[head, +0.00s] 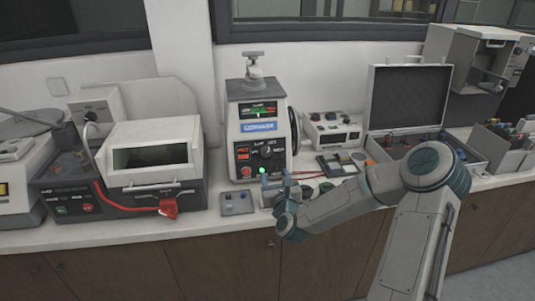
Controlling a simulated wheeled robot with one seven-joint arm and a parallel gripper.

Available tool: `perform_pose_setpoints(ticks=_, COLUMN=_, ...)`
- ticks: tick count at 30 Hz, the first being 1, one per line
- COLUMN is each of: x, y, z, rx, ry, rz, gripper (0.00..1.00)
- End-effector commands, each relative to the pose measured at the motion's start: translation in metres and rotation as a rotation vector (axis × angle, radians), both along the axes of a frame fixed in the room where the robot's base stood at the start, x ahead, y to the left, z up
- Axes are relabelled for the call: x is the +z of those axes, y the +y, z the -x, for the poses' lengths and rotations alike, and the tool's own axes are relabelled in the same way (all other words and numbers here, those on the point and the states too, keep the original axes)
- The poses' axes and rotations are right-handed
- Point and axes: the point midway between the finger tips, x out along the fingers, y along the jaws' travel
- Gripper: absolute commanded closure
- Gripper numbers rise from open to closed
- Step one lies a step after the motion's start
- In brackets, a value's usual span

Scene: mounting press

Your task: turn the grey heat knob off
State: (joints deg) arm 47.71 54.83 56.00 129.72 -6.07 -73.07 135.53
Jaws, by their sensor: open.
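The mounting press (258,112) stands upright in the middle of the counter, with a lit display near its top and a dark lower control panel. A round knob (266,151) sits on that panel, right of small orange-red readouts; its pointer angle is too small to read. A green light (263,170) glows below it. My gripper (275,179) is open and empty, low in front of the press, just below the panel and the knob. It appears apart from the knob. My gripper and wrist hide the press's lower right front.
A boxy machine with a red handle (168,207) stands left of the press. A small grey switch plate (236,202) lies on the counter (205,230) between them. An open case (408,98), a small instrument (331,130) and a parts bin (505,150) stand to the right.

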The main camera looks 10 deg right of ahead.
Motion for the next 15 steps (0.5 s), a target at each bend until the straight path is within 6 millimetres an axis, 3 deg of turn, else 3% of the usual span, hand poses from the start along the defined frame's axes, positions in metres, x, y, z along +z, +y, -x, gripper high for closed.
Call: perform_pose_setpoints(ticks=15, x=0.002, y=0.001, z=-0.087, rx=0.001, ry=0.000, rz=0.005, gripper=0.46)
